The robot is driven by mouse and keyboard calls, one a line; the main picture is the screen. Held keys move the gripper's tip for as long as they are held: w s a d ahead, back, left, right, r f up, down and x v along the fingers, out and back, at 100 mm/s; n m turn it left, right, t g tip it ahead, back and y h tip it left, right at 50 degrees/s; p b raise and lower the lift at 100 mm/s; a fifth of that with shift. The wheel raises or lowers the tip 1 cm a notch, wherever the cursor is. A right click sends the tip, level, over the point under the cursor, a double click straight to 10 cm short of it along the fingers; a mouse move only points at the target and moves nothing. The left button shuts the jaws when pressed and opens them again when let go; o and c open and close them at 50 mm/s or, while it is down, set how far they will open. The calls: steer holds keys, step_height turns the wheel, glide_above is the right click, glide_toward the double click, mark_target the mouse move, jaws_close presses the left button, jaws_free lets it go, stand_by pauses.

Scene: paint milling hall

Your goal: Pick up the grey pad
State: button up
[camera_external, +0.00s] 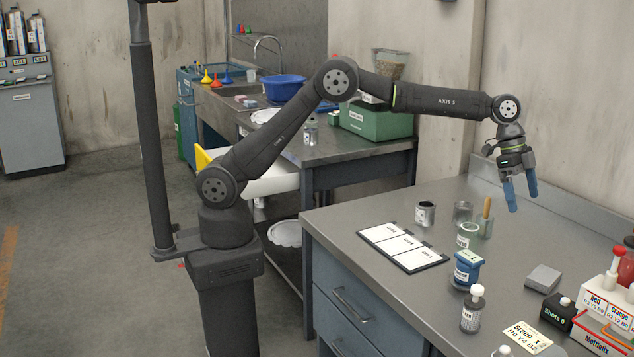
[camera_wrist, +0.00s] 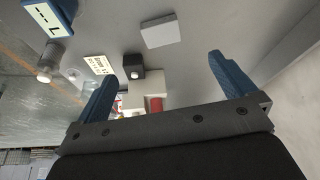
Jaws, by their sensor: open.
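The grey pad (camera_external: 543,278) is a small flat square block lying on the grey bench top, toward the right side in the external view. In the wrist view the grey pad (camera_wrist: 160,32) lies beyond the fingertips, between their lines and apart from them. My gripper (camera_external: 522,196) has blue fingers and hangs above the back of the bench, pointing down, in the external view. It is open and empty. Both blue fingers also show in the wrist view.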

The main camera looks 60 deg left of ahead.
glide_above(535, 270)
steer(key=a, duration=0.3)
steer(key=f, duration=1.2)
steer(key=shift+s+d+f, duration=0.25)
steer(key=shift+s+f, duration=0.1)
steer(key=shift+f, duration=0.05)
steer(key=shift+x, duration=2.6)
steer(key=shift+d+r, duration=0.1)
steer(key=shift+d, duration=0.05)
steer(key=c, duration=0.9)
